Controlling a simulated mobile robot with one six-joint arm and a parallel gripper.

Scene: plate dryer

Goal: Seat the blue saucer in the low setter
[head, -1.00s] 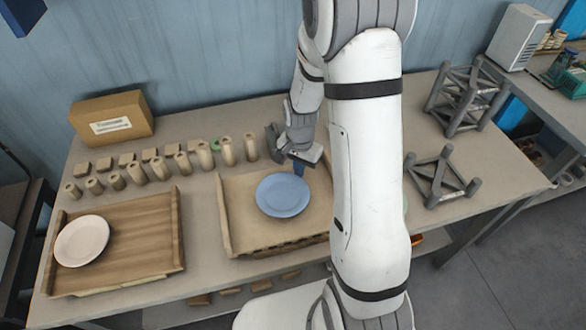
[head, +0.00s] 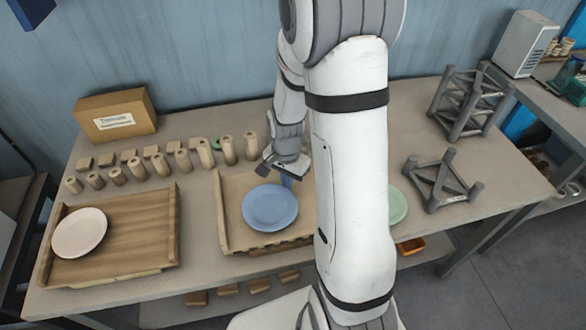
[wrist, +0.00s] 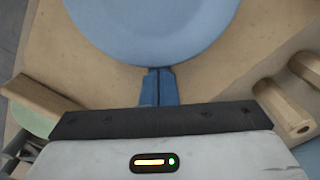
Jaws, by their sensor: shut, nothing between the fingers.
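The blue saucer (head: 270,208) lies on a tan tray (head: 225,215), close to the tray's front edge. In the wrist view the saucer (wrist: 152,25) fills the top centre and is cut off by the frame. My gripper (head: 287,179) is behind the saucer's far rim, pointing down. In the wrist view the gripper's blue fingers (wrist: 158,78) are together, empty, and their tips meet the saucer's rim; contact looks likely. The low setter (head: 440,180), a grey frame with short posts, stands empty at the right of the table.
A taller grey setter (head: 468,103) stands behind the low one. A pale green plate (head: 397,206) is partly hidden by my arm. A pale plate (head: 80,233) lies on a wooden board (head: 135,235) at left. Several tan posts (head: 185,160) and a cardboard box (head: 115,115) stand at the back.

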